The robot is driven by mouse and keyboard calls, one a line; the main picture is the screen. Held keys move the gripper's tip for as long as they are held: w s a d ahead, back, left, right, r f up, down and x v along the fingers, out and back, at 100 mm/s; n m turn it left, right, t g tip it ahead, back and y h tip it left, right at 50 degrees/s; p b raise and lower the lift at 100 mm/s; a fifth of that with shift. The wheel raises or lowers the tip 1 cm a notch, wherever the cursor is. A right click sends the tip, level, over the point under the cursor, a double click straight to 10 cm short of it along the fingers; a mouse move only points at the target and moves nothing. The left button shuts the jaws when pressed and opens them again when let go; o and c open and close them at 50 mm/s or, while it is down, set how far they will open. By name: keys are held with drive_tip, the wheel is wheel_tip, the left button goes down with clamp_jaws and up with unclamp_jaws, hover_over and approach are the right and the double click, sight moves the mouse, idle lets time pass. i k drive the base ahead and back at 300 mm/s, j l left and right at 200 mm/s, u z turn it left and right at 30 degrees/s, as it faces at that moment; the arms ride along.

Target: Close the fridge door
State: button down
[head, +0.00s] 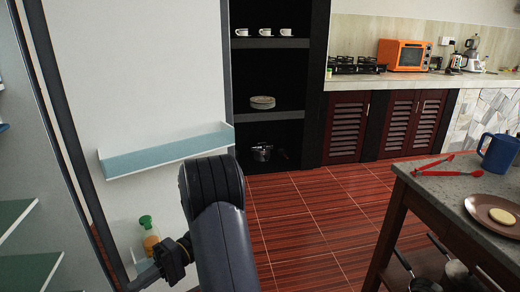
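The fridge door (160,75) stands open on the left of the head view, with its pale inner face toward me. A blue-green door shelf (168,152) runs across it. A bottle with a green cap (149,236) stands low against the door. Shelves inside the fridge (28,270) show at the far left edge. My arm rises from the bottom in front of the door. My gripper (165,262) is partly visible beside the bottle, low in front of the door. My arm hides part of it, and its fingers are unclear. I cannot tell whether it touches the door.
A grey-topped table (445,190) stands at the right, with a blue mug (498,153), red tongs (437,168) and a plate (480,207). Dark shelves (270,75) and a counter (430,82) with an orange oven (404,55) stand behind. The red tiled floor (310,225) between is clear.

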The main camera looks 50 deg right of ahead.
sight(138, 90)
drive_tip(key=i+l+z, duration=0.1)
drive_tip(key=l+z, duration=0.15)
drive_tip(key=z, duration=0.15)
drive_tip(key=i+l+z, duration=0.1)
drive_tip(key=z, duration=0.3)
drive_tip(key=i+l+z, duration=0.2)
drive_tip(key=z, duration=0.2)
drive_tip(key=i+l+z, duration=0.15)
drive_tip(key=z, duration=0.25)
drive_tip(key=i+l+z, duration=0.25)
drive_tip(key=i, duration=0.35)
drive_tip(key=j, duration=0.1)
